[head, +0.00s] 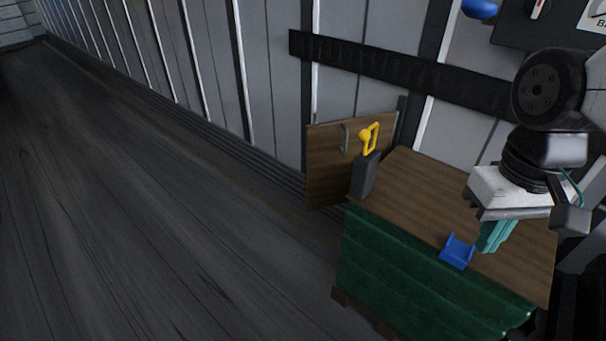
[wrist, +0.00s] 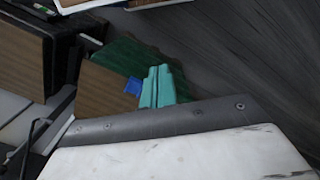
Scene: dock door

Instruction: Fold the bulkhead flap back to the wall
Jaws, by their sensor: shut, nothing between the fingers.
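The flap (head: 325,165) is a brown wooden panel with a grey bar handle (head: 345,138). It stands upright in the head view, beyond the far end of the bench, and appears to stick out from the wall. Its right part is partly hidden behind a grey holder. My gripper (head: 494,236) has teal fingers that are shut and empty, above the near right part of the bench top, well apart from the flap. The fingers (wrist: 158,88) also show in the wrist view. A brown panel at that view's upper left may be the flap; I cannot tell.
The green bench (head: 415,265) has a brown top. A blue bracket (head: 457,251) sits on it beside my fingers. The grey holder (head: 364,175) with a yellow handle (head: 369,138) stands at its far corner. A dark rail (head: 380,65) crosses the wall. The left floor is clear.

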